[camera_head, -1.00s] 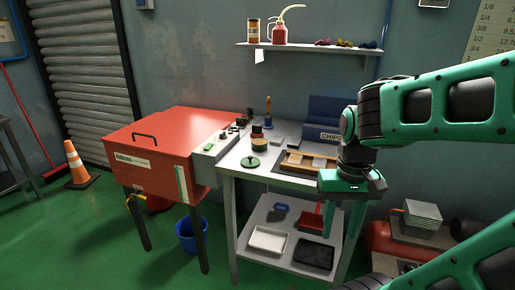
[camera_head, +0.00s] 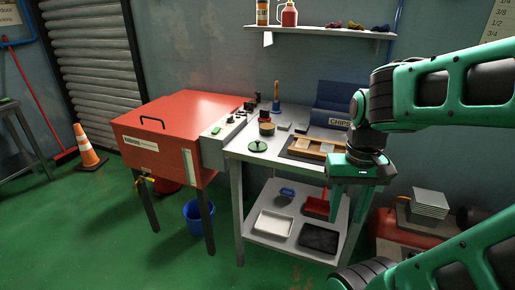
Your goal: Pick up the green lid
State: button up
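The green lid (camera_head: 258,146) lies flat on the top of the grey cart (camera_head: 236,150), near its left front edge. It is a small dark green disc with a knob on top. My gripper (camera_head: 346,232) hangs down at the cart's right front side, well to the right of the lid and apart from it. Its two green fingers point down with a gap between them, and I see nothing held there.
An open round tin (camera_head: 267,128) stands just behind the lid. A wooden tray (camera_head: 302,151) and a blue CHIPS bin (camera_head: 331,115) are to the right. A red cabinet (camera_head: 165,118) with a grey control strip adjoins the cart's left side.

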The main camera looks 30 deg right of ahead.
aim_at(256, 146)
jog(key=k, duration=0.6)
jog(key=u, duration=0.45)
jog(key=i, duration=1.95)
jog(key=z, duration=0.45)
